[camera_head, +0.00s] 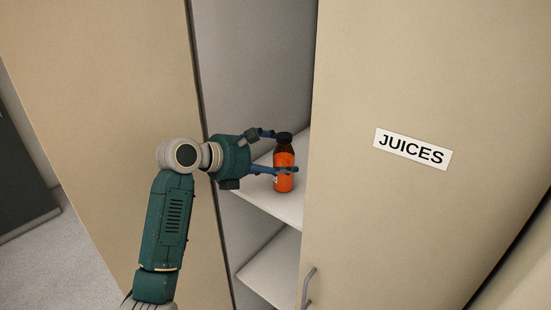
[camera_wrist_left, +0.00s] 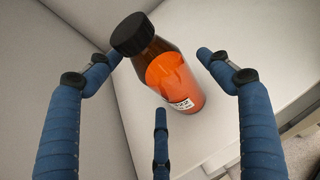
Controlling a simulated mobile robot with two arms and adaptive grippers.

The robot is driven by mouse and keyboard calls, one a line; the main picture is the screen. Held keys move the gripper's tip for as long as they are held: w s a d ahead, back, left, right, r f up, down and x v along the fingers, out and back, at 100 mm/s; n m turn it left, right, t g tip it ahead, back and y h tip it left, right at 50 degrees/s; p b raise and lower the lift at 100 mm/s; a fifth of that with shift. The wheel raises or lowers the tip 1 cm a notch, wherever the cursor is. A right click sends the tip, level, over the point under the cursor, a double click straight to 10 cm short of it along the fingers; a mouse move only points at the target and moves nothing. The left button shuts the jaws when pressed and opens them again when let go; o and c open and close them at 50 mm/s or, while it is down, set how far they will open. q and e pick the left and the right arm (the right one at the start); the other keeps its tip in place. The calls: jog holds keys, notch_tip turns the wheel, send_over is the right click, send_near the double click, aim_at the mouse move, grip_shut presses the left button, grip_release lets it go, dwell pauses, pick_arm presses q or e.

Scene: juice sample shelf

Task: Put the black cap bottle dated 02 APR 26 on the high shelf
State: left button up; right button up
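An orange bottle with a black cap (camera_head: 284,158) stands upright on a white shelf (camera_head: 262,199) in the cabinet. In the left wrist view the bottle (camera_wrist_left: 172,78) shows a small white label near its base, and I cannot read its print. My left gripper (camera_head: 284,152) reaches in from the left with its fingers around the bottle, one passing in front of it. In the left wrist view my left gripper (camera_wrist_left: 160,58) has its fingers spread, with gaps to the bottle. My right gripper is not in view.
A lower shelf (camera_head: 268,270) lies below. A cabinet door with a JUICES sign (camera_head: 411,149) stands close on the right, with a handle (camera_head: 308,286) at its edge. A beige panel (camera_head: 110,90) bounds the opening on the left.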

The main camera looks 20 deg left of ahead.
pick_arm(q)
jog(key=shift+s+a+r, duration=0.1)
jog(key=shift+s, duration=0.05)
jog(key=b+v, duration=0.4)
jog(key=v, duration=0.7)
jog(key=shift+s+r, duration=0.25)
jog(key=shift+r, duration=0.05)
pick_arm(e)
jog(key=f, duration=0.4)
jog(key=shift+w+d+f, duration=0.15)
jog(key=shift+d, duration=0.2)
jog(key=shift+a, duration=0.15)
pick_arm(q)
jog(key=shift+a, duration=0.1)
